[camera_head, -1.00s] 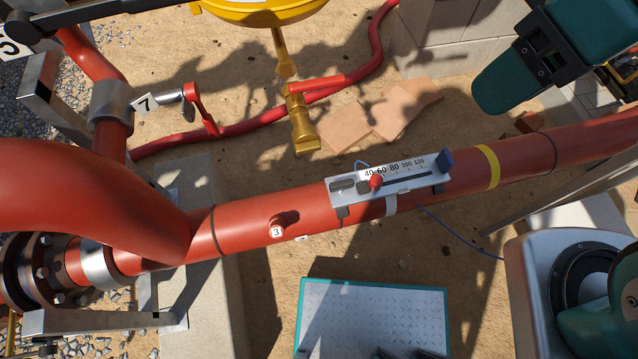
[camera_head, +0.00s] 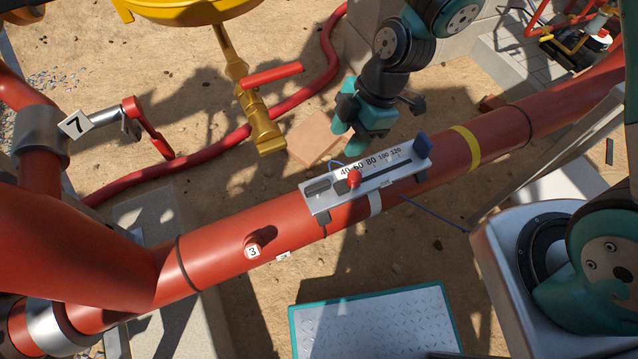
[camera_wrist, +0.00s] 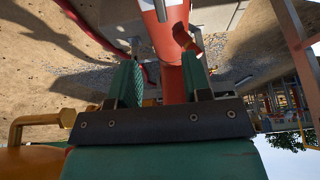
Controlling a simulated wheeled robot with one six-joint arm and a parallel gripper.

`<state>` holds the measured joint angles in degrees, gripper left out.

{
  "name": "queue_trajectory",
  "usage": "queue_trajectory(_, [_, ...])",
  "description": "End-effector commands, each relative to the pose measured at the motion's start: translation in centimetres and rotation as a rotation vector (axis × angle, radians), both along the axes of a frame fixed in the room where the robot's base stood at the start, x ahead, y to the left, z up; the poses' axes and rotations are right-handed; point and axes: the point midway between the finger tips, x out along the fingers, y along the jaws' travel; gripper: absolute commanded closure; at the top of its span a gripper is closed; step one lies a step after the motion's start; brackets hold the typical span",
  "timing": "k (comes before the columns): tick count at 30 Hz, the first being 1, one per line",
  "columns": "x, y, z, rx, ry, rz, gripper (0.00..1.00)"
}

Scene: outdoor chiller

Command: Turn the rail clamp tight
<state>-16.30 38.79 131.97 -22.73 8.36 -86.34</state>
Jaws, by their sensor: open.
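A silver rail with a scale marked 40 to 120 (camera_head: 390,172) is strapped along the top of the red pipe (camera_head: 215,245) in the head view. A small red knob (camera_head: 353,178) sits on its face near the 40–60 marks. A dark blue block (camera_head: 423,145) is at its right end. I cannot tell for certain which part is the clamp. My gripper (camera_head: 352,138) is open and empty, just behind the rail in the picture, apart from the knob. In the wrist view its two teal fingers (camera_wrist: 161,82) are spread, with red piping beyond them.
A yellow valve body (camera_head: 262,135) with a red lever (camera_head: 272,76) stands to the left of my gripper. A crank tagged 7 (camera_head: 150,128) is further left. A stub tagged 3 (camera_head: 253,248) projects from the pipe. A teal-edged plate (camera_head: 375,325) lies in front.

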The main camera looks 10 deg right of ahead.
Motion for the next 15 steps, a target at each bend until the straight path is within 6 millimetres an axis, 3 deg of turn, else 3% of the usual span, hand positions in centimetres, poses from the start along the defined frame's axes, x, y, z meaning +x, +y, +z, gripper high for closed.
queue_trajectory(15, [-1.4, 4.2, -10.8, -0.002, 0.006, 0.001, 0.55])
